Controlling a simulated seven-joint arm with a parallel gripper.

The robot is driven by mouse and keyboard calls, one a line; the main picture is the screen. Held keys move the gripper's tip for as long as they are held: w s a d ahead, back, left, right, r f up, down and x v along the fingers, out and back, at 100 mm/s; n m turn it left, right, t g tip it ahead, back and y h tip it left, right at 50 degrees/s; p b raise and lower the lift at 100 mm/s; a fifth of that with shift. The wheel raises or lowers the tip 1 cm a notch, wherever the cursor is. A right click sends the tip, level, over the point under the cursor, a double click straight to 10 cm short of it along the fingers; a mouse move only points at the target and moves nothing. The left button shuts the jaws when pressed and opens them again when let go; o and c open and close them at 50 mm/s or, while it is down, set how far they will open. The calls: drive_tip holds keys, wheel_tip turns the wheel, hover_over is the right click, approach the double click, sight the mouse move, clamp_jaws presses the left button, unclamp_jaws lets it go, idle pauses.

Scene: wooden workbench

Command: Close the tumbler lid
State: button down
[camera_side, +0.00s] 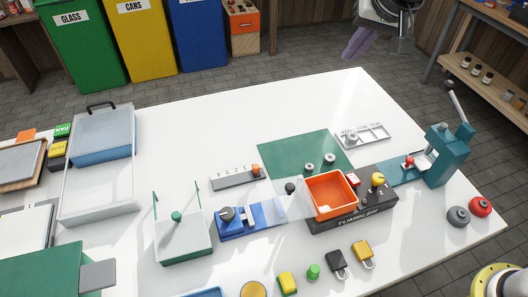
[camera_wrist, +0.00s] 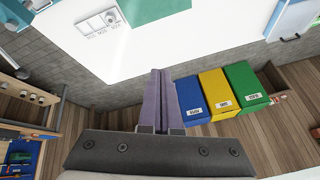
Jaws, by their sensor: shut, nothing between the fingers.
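The tumbler has an orange square tub (camera_side: 326,204) set in a dark base (camera_side: 352,218) marked TUMBLER, on the white bench. A clear panel that looks like its lid (camera_side: 272,205) extends left from the tub, so the tub's top is uncovered. A black knob (camera_side: 290,188) shows at the panel; its exact attachment is hard to tell. My gripper (camera_side: 350,53) is shut and empty, beyond the bench's far edge and well away from the tumbler. Its purple fingers (camera_wrist: 158,74) are together in the wrist view, where the tumbler does not show.
A yellow knob (camera_side: 378,179) stands on the base's right end. A blue device (camera_side: 240,224) lies close left of the panel. A green mat (camera_side: 292,152) and a small labelled tray (camera_side: 365,137) lie behind. A teal press (camera_side: 447,155) stands right. The bench's far middle is clear.

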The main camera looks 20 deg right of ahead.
drive_tip(key=w+a+f+n+g, duration=0.1)
drive_tip(key=w+a+f+n, duration=0.15)
drive_tip(key=a+f, duration=0.9)
drive_tip(key=s+a+f, duration=0.2)
drive_tip(key=a+f, duration=0.2)
drive_tip(key=f, duration=0.4)
drive_tip(key=s+a+f+n+g, duration=0.1)
drive_tip(key=a+f, duration=0.3)
drive_tip(key=f, duration=0.4)
drive_tip(key=shift+s+f, duration=0.15)
drive_tip(key=shift+s, duration=0.4)
drive_tip(key=shift+s, duration=0.1)
